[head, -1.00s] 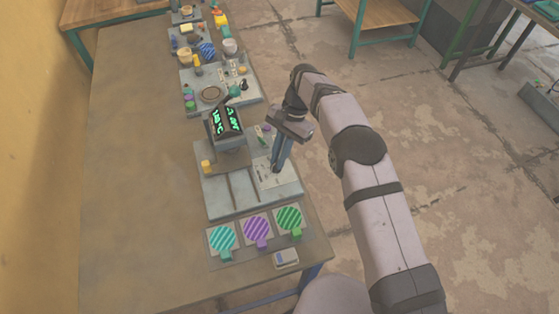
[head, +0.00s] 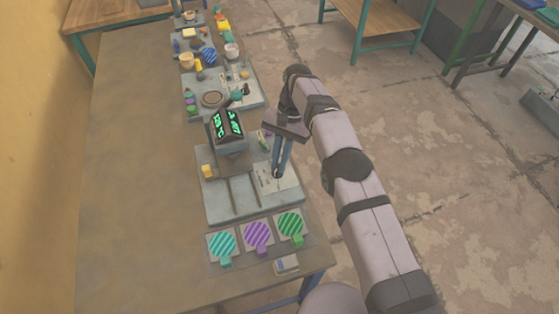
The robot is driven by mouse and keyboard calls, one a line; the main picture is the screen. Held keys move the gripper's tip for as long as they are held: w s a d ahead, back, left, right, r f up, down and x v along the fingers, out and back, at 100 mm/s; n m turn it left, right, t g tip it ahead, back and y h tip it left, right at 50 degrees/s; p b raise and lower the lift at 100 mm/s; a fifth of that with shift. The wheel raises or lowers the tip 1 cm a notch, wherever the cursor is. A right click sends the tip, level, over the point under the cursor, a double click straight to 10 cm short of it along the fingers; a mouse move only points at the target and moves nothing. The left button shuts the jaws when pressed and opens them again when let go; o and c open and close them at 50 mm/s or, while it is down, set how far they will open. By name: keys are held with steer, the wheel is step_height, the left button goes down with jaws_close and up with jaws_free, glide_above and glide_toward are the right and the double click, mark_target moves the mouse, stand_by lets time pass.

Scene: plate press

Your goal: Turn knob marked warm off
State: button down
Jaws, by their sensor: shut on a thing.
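My gripper (head: 277,174) points down over the white marked panel (head: 285,184) on the right side of the grey press base (head: 225,205). Its fingers are close together on a small dark thing at the panel, seemingly a knob, mostly hidden by the fingertips. The label "warm" is too small to read.
Striped teal (head: 222,243), purple (head: 257,233) and green (head: 291,224) plates lie in front of the press. A small grey-white box (head: 287,264) lies near the table's front edge. Other stations with small items (head: 212,99) stand behind. The table's left side (head: 135,190) is clear.

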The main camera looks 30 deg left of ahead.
steer(key=c, duration=1.8)
jaws_free()
steer(key=shift+r, duration=0.15)
steer(key=shift+r+p, duration=1.65)
steer(key=shift+r, duration=3.3)
